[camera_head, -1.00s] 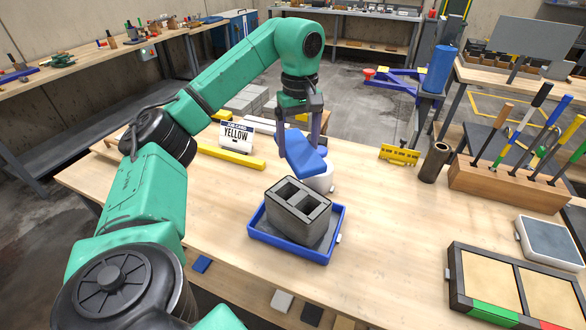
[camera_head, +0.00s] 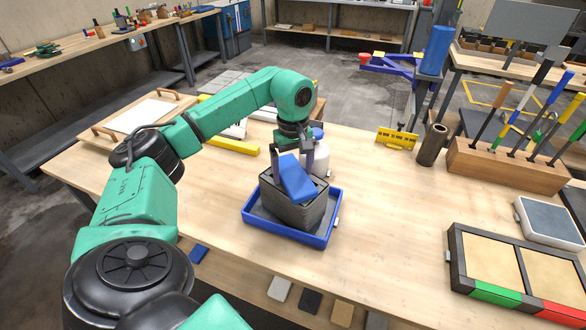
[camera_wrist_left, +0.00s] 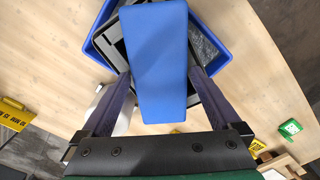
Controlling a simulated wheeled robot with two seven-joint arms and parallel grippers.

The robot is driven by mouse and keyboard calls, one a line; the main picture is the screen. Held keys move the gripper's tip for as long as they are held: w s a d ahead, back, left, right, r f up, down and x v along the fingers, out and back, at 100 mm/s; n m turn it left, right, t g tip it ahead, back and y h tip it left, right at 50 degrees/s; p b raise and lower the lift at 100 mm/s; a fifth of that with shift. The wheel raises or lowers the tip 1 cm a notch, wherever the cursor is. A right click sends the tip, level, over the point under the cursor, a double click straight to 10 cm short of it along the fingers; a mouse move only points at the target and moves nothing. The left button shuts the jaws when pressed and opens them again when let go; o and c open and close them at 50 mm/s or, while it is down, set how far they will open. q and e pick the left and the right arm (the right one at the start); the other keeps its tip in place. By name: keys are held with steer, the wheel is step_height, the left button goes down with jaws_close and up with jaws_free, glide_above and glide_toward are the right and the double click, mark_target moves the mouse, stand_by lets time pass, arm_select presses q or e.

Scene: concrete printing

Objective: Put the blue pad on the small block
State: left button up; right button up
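The blue pad (camera_head: 297,180) is held by my left gripper (camera_head: 293,174) over the grey concrete block. It looks tilted in the head view. In the left wrist view, the pad (camera_wrist_left: 158,60) lies between the two fingers and covers much of the block. The small block (camera_head: 284,208) stands in a blue tray (camera_head: 318,239) on the wooden table. The pad and gripper hide most of its top, and I cannot tell whether the pad touches it. My right gripper is not in view.
A white bottle with a blue cap (camera_head: 320,160) stands close behind the block. A yellow bar (camera_head: 232,145) lies to the left. A dark cylinder (camera_head: 431,146) and a wooden tool rack (camera_head: 500,166) stand to the right.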

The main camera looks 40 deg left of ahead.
mark_target(294, 173)
arm_select(q)
steer(key=shift+r, duration=0.1)
step_height(294, 173, up, 6)
steer(key=shift+w+f, duration=0.1)
step_height(294, 173, up, 6)
steer(key=p, duration=0.2)
steer(key=shift+r, duration=0.2)
stand_by(0.3)
